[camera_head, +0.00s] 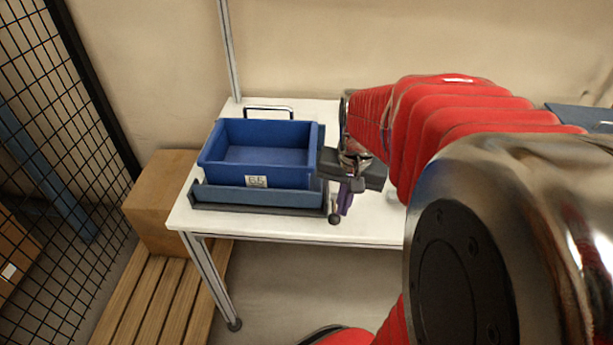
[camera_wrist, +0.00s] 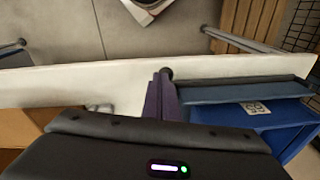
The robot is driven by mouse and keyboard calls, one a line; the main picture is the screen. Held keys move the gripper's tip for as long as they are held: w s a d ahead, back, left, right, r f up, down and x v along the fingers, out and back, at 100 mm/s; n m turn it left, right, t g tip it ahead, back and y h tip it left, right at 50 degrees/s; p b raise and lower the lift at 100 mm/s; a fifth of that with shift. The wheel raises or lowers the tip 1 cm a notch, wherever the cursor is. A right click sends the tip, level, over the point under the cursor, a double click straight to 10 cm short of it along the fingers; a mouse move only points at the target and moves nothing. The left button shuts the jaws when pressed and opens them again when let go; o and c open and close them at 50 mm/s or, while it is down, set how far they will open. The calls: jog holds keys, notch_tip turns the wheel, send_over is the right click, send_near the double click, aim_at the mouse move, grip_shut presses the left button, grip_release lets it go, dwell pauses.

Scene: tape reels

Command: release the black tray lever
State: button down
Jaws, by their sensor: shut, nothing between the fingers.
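The black lever (camera_head: 334,218) ends in a round knob at the front right corner of the dark tray (camera_head: 260,207), near the table's front edge. In the wrist view the knob (camera_wrist: 166,73) shows just past my fingertips. My gripper (camera_head: 344,208) has purple fingers, shut with nothing between them, pointing down close beside the lever on its right. The fingers also show in the wrist view (camera_wrist: 161,92). I cannot tell whether they touch the lever. The lever's shaft is largely hidden behind my gripper and fingers.
A blue bin (camera_head: 218,170) with a white number label sits in the tray, and it shows in the wrist view (camera_wrist: 285,137). The white table (camera_head: 375,230) is bare along its front edge. A cardboard box (camera_head: 155,205) and wooden slats (camera_head: 165,290) stand left of it.

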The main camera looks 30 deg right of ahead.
jog(key=s+a+r, duration=0.3)
jog(key=s+a, duration=0.1)
jog(key=s, duration=0.3)
jog(key=shift+a+r, duration=0.2)
jog(key=shift+a, duration=0.1)
dwell(0.6)
jog(key=w+a+r+n+t, duration=0.1)
jog(key=a+r+n+t, duration=0.1)
jog(key=a+n, duration=0.2)
jog(key=w+a+r+n+t, duration=0.2)
jog(key=a+n, duration=0.3)
jog(key=a, duration=0.4)
jog(key=shift+r, duration=0.4)
jog(key=c, duration=2.5)
grip_release()
jog(key=shift+c, duration=0.2)
